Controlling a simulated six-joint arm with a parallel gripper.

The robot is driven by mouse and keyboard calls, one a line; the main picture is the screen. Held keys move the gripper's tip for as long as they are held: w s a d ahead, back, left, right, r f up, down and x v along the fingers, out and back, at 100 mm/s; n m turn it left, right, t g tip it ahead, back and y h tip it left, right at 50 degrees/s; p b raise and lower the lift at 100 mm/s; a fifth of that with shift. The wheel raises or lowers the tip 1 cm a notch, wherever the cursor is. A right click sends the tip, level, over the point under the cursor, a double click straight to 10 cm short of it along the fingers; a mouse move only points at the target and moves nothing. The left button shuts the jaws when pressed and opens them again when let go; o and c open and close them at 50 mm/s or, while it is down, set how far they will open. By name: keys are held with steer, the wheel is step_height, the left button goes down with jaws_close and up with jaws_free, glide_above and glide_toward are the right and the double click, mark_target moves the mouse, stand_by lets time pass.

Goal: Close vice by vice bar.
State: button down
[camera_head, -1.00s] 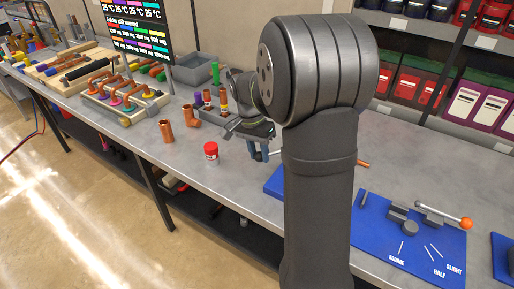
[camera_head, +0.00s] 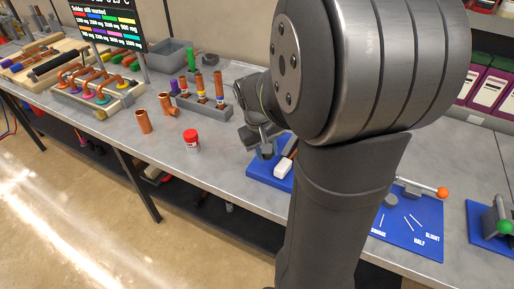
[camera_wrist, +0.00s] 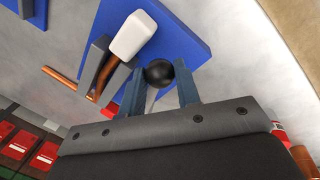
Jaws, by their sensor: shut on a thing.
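The vice stands on a blue board (camera_head: 258,172), which also shows in the wrist view (camera_wrist: 188,30). In the wrist view, its grey jaws (camera_wrist: 94,58) have a copper pipe (camera_wrist: 62,78) between them, and a white block (camera_wrist: 133,35) sits at the pipe's near end. The black ball end (camera_wrist: 158,73) of the vice bar lies between the blue fingers of my gripper (camera_wrist: 160,84), which are shut on it. A pale rod shows below the ball. In the head view, my gripper (camera_head: 267,152) is over the board's left part, and my arm hides much of the vice.
A red-capped jar (camera_head: 191,141) and copper fittings (camera_head: 143,122) stand left of my gripper. A grey block (camera_head: 205,106) with upright pipes is behind them. Another blue board (camera_head: 410,232) with an orange-knobbed lever lies at the right.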

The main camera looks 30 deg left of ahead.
steer(key=shift+w+d+n+y, duration=0.15)
steer(key=shift+w+d+n, duration=0.15)
steer(key=shift+d+n, duration=0.35)
steer(key=shift+w+d+n+y, duration=0.15)
steer(key=shift+w+d+n, duration=0.15)
steer(key=shift+d+n, duration=0.35)
steer(key=shift+r, duration=0.1)
steer(key=c, duration=1.1)
jaws_free()
steer(key=shift+o, duration=0.2)
steer(key=s+a+r, duration=0.1)
steer(key=s+r, duration=0.2)
steer(key=r, duration=1.4)
steer(key=shift+a, duration=0.2)
